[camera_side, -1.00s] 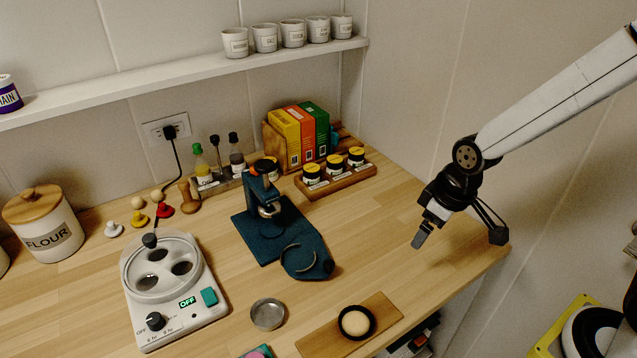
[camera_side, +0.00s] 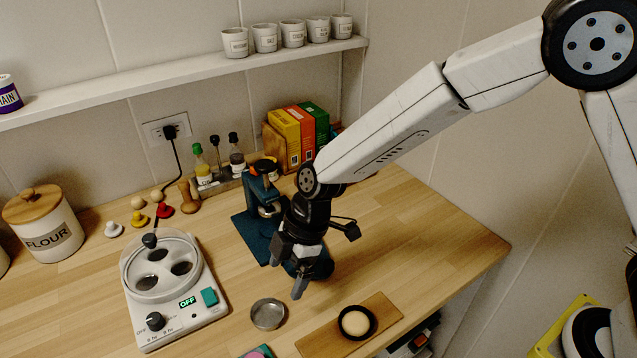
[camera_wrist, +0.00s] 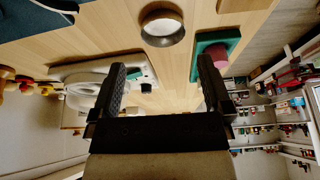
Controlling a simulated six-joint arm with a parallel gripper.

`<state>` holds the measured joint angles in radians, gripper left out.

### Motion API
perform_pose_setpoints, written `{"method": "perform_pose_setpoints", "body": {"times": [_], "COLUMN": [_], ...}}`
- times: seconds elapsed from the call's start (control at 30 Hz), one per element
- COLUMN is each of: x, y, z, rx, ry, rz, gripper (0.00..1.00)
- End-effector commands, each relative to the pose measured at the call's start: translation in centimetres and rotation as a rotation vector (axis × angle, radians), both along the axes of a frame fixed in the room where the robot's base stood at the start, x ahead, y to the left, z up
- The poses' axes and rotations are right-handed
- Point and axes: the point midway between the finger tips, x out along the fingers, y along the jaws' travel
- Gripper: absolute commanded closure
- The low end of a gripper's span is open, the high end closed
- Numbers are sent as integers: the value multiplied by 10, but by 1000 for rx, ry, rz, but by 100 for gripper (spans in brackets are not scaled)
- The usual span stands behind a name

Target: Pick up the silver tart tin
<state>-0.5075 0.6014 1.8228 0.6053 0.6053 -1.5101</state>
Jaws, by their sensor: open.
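The silver tart tin (camera_side: 268,314) is a small, round, shallow, empty metal tin on the wooden counter, between the white appliance and the wooden board. My gripper (camera_side: 291,283) is above the counter, just up and to the right of the tin in the side view, apart from it. In the wrist view the tin (camera_wrist: 162,26) shows near the top, beyond the fingertips. My gripper (camera_wrist: 160,68) is open there, with nothing between its two dark fingers.
A white appliance (camera_side: 172,321) with a round three-hole top stands left of the tin. A teal press (camera_side: 250,236) is behind my gripper. A wooden board (camera_side: 385,312) with a black dish (camera_side: 342,328) lies to the right. A green tray (camera_wrist: 197,44) with a pink item is near the tin.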

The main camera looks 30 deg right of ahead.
Motion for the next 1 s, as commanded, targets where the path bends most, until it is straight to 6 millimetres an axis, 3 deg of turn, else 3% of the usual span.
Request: {"method": "perform_pose_setpoints", "body": {"times": [0.3, 0.6, 1.0], "x": [-1, -1, -1], "y": [9, 16, 20], "z": [-3, -22, -30], "rx": [10, 9, 8], "ry": [-6, -5, -7], "rz": [39, 37, 37], "gripper": [0, 0, 0]}}
